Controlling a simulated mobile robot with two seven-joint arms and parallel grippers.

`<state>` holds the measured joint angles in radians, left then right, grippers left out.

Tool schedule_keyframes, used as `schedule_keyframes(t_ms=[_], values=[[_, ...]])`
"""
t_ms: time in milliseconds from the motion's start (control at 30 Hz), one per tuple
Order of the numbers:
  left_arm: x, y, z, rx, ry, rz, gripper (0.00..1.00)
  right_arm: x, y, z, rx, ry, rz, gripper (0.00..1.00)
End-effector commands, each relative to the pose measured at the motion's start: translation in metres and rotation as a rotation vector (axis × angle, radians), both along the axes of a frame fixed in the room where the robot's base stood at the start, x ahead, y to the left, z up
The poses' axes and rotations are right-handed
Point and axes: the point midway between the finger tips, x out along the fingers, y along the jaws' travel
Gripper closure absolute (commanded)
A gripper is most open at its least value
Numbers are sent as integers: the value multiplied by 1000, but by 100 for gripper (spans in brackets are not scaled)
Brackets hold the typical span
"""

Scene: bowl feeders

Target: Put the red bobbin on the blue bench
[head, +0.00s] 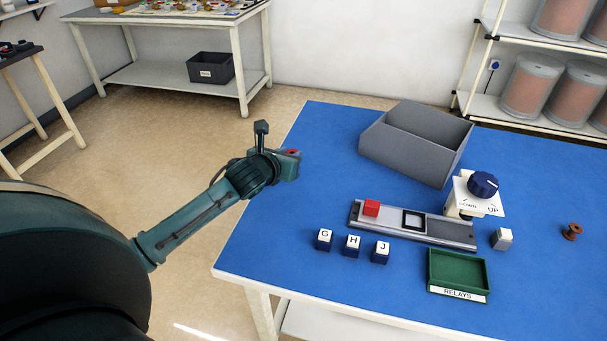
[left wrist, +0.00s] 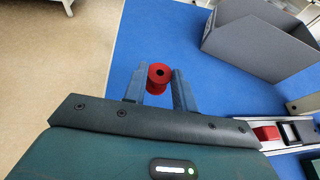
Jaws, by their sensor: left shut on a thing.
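The red bobbin (left wrist: 158,76) is between the two fingers of my left gripper (left wrist: 160,88) in the left wrist view, and the gripper is shut on it. In the head view only a small red part of the bobbin (head: 293,152) shows at the end of my left gripper (head: 291,163). The gripper is over the left edge of the blue bench (head: 330,250), apparently above its top; the gap below the bobbin cannot be told. My right gripper is not in view.
A grey open bin (head: 385,145) stands at the bench's back. A grey rail (head: 450,228) holds a red block (head: 371,208). Lettered blocks (head: 352,245), a green relays tray (head: 458,270), a dial (head: 483,184) and a brown spool (head: 572,232) are rightward. The bench's left front is clear.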

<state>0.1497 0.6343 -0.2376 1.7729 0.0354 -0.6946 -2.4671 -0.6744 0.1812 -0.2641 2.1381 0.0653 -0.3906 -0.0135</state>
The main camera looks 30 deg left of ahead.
Motion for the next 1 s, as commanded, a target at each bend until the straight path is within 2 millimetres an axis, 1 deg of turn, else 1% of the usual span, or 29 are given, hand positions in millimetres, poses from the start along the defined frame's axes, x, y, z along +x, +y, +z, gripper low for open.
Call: schedule_keyframes(t_ms=[33, 100, 267, 367, 500, 567, 667, 900, 933, 1000], values=[[0, 0, -13, -6, 2, 2, 94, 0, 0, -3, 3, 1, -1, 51], [-1, 0, -22, -4, 3, 2, 94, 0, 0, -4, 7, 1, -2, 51], [0, 0, -33, 0, 0, 0, 94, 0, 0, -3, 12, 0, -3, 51], [-1, 0, -44, -3, 2, 1, 94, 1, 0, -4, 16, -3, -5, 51], [0, -1, -64, -3, 1, 0, 94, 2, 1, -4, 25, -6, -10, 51], [0, 0, -67, -2, 0, 1, 94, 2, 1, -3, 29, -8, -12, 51], [0, 0, -66, 1, -1, -1, 94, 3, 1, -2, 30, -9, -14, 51], [0, 0, -70, 3, -1, -1, 94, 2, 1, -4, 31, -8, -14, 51], [0, 0, -69, 2, -1, -2, 70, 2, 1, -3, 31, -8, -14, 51], [0, 0, -69, 2, -1, -2, 65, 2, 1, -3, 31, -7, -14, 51]])
